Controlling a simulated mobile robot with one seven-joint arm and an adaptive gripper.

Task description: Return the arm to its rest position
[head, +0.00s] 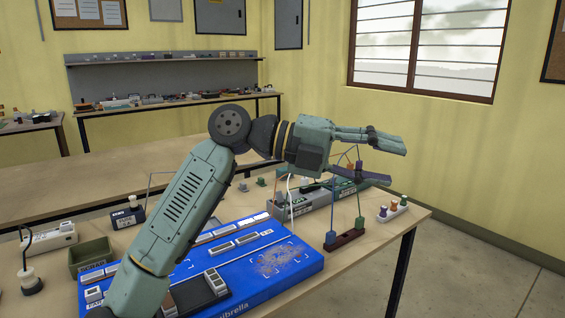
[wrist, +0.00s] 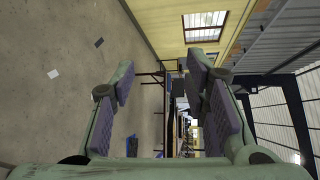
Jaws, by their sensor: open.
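My gripper (head: 392,160) is at the end of my raised green arm in the head view, above the right part of the workbench. Its two fingers are spread, with nothing between them. It points to the right, away from the bench. In the wrist view, my gripper (wrist: 168,105) also shows both fingers wide apart with dark pads, and the floor and room lie beyond them. The gripper touches nothing that I can see.
A blue lightbox board (head: 300,262) lies on the bench, partly behind my arm. A green bin (head: 90,256) is at the left. A dark red block with posts (head: 344,239) and a white holder with coloured pegs (head: 393,210) stand below my gripper. A window (head: 425,45) is behind.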

